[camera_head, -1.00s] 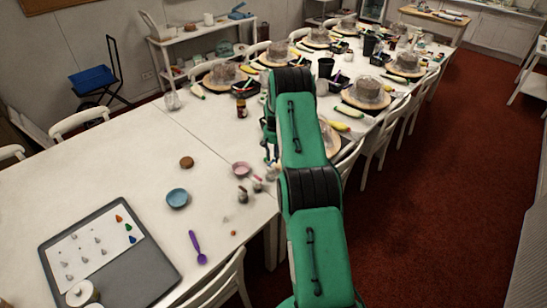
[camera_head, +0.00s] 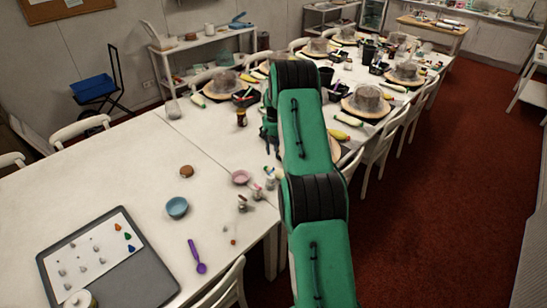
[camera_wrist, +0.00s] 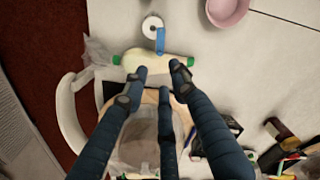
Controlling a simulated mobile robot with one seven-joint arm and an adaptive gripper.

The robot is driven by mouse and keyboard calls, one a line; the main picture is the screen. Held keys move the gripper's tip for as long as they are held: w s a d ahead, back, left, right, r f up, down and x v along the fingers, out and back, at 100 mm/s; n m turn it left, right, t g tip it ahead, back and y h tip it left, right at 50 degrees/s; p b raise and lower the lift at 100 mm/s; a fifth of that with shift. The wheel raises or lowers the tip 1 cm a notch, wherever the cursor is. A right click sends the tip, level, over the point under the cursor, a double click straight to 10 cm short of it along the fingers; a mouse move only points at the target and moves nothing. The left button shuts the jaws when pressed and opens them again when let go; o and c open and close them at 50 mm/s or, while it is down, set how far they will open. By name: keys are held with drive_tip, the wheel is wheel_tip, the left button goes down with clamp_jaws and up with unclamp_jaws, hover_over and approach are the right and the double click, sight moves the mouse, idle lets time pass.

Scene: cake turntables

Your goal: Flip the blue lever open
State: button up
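The blue lever (camera_wrist: 160,40) shows in the wrist view as a short blue strip on the lower right of a small white round piece (camera_wrist: 152,22) with a dark centre. My gripper (camera_wrist: 160,75) is open and empty, with its dark fingers spread below the lever in the picture and apart from it. A pale yellow tube with green ends (camera_wrist: 150,62) lies between the fingertips and the lever. In the head view, my green arm hides most of the gripper (camera_head: 268,135), and I cannot make out the lever there.
A pink bowl (camera_wrist: 228,10) is right of the lever; a clear cake cover (camera_wrist: 135,145) is under the fingers. A chair (camera_wrist: 70,115) stands at the table edge. Dark trays and cakes (camera_head: 367,100) crowd the far table. The near white table (camera_head: 110,185) has free room.

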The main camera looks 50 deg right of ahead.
drive_tip(key=shift+r, duration=0.85)
drive_tip(key=a+r+n+t+b, duration=0.1)
drive_tip(key=a+r+n+b, duration=0.1)
drive_tip(key=a+r, duration=1.5)
drive_tip(key=s+a+r+n+t+b, duration=0.1)
drive_tip(key=s+a+r, duration=0.2)
drive_tip(key=a+r, duration=0.25)
drive_tip(key=s+a+r+h, duration=0.1)
drive_tip(key=s+a+r, duration=0.1)
drive_tip(key=a+r, duration=0.3)
drive_tip(key=s+a+r+n+t+b, duration=0.1)
drive_tip(key=s+a+r, duration=0.25)
drive_tip(key=a, duration=0.35)
drive_tip(key=s+a+r+n+t+b, duration=0.1)
drive_tip(key=s+a+r, duration=0.1)
drive_tip(key=s+a, duration=0.5)
drive_tip(key=s+a+r+b, duration=0.1)
drive_tip(key=s+a+r, duration=0.2)
drive_tip(key=s+a, duration=0.35)
drive_tip(key=s+a+f+n+b, duration=0.1)
drive_tip(key=s+a, duration=0.3)
drive_tip(key=s, duration=0.4)
drive_tip(key=s+a+f+n+t+y+b, duration=0.1)
drive_tip(key=s+a+f, duration=0.3)
drive_tip(key=s, duration=0.5)
drive_tip(key=shift+s+a+n+t, duration=0.3)
drive_tip(key=shift+a, duration=0.45)
